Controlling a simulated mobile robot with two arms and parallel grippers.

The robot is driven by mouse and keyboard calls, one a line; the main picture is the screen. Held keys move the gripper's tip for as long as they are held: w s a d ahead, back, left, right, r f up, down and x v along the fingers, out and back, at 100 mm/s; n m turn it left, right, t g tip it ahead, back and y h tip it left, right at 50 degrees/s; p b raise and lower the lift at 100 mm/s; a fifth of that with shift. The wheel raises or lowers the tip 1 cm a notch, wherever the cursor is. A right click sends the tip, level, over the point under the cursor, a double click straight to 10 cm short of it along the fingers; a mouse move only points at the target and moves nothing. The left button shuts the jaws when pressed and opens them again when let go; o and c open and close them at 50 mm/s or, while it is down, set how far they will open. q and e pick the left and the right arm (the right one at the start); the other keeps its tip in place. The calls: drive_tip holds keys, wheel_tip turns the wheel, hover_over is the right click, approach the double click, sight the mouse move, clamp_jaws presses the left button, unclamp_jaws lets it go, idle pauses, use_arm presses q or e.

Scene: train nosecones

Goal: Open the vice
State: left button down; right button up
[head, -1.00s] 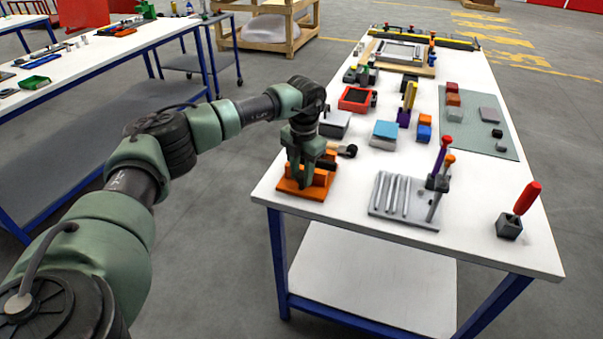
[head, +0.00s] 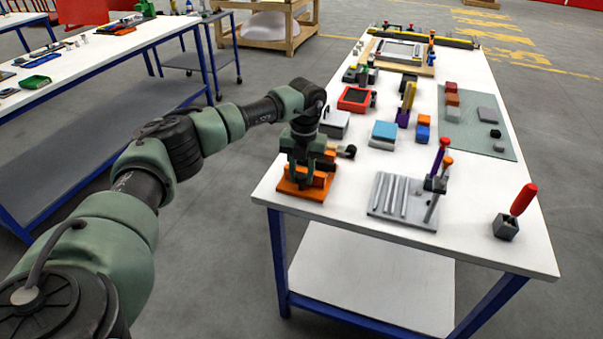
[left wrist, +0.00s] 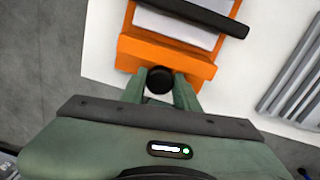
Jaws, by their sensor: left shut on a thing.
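The orange vice (head: 300,190) sits at the near left corner of the white table. In the left wrist view the vice (left wrist: 140,49) shows its orange end, a pale grey bed and a dark bar across it. A round black knob (left wrist: 160,79) sticks out of the vice's near end. My left gripper (head: 303,180) is down at the vice in the head view. In the left wrist view its green fingers (left wrist: 160,92) stand on either side of the knob, shut on it. The right gripper is not in view.
A grey grooved plate (head: 402,205) with upright-handled tools lies right of the vice. A red-handled tool stands in a dark block (head: 506,227) near the right corner. Several coloured blocks and boxes lie behind. The table's left edge (head: 262,192) is close to the vice.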

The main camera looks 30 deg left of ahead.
sight(302, 176)
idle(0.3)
use_arm(q)
drive_tip(key=c, duration=1.3)
unclamp_jaws()
drive_tip(key=shift+c, duration=0.2)
drive_tip(key=shift+r, duration=0.1)
wheel_tip(302, 176, up, 8)
drive_tip(key=shift+d+f+b, duration=0.1)
drive_tip(key=shift+f+b, duration=0.05)
drive_tip(key=shift+b, duration=0.55)
